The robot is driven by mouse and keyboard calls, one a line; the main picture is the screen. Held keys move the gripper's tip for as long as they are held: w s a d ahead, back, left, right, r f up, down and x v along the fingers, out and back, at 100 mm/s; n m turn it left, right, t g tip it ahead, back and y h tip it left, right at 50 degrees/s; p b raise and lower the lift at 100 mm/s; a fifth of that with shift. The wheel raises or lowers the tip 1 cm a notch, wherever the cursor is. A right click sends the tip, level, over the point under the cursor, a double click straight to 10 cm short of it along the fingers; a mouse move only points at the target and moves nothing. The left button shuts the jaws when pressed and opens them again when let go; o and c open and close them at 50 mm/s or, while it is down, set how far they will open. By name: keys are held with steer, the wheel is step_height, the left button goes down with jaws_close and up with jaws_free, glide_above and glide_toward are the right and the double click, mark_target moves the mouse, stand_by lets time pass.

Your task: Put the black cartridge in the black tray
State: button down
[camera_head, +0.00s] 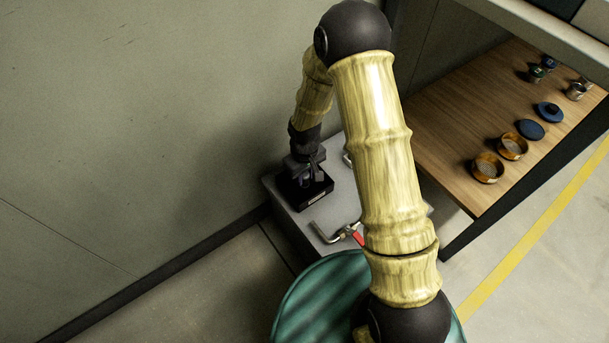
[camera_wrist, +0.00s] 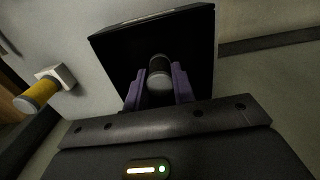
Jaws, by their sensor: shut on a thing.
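The black tray (camera_head: 318,196) sits on top of a grey block beside the wall. In the wrist view the tray (camera_wrist: 115,48) lies just beyond my fingertips. My gripper (camera_wrist: 158,76) has purple fingers shut on the black cartridge (camera_wrist: 160,64), a short cylinder with a paler grey near end. In the head view my gripper (camera_head: 304,176) points down at the tray, with the cartridge within its outline. I cannot tell whether the cartridge touches the tray floor.
The grey block (camera_head: 283,208) also carries a metal pipe fitting with a red handle (camera_head: 359,238). A teal drum (camera_head: 305,300) stands in front. A wooden table (camera_head: 450,120) at right holds brass sieves and blue lids. A yellow cylinder (camera_wrist: 42,92) shows at left in the wrist view.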

mark_target(305, 174)
steer(key=shift+f, duration=0.15)
steer(key=c, duration=1.2)
jaws_free()
steer(key=shift+o, duration=0.2)
step_height(305, 174, up, 12)
steer(key=p, duration=0.6)
steer(key=shift+r, duration=0.2)
steer(key=s+d+r+m+t, duration=0.2)
steer(key=s+d+r+m, duration=0.4)
steer(key=s+d+r, duration=0.6)
step_height(305, 174, up, 4)
steer(key=shift+s+d+f+m+t, duration=0.3)
steer(key=shift+d+m, duration=0.1)
steer(key=shift+d, duration=0.35)
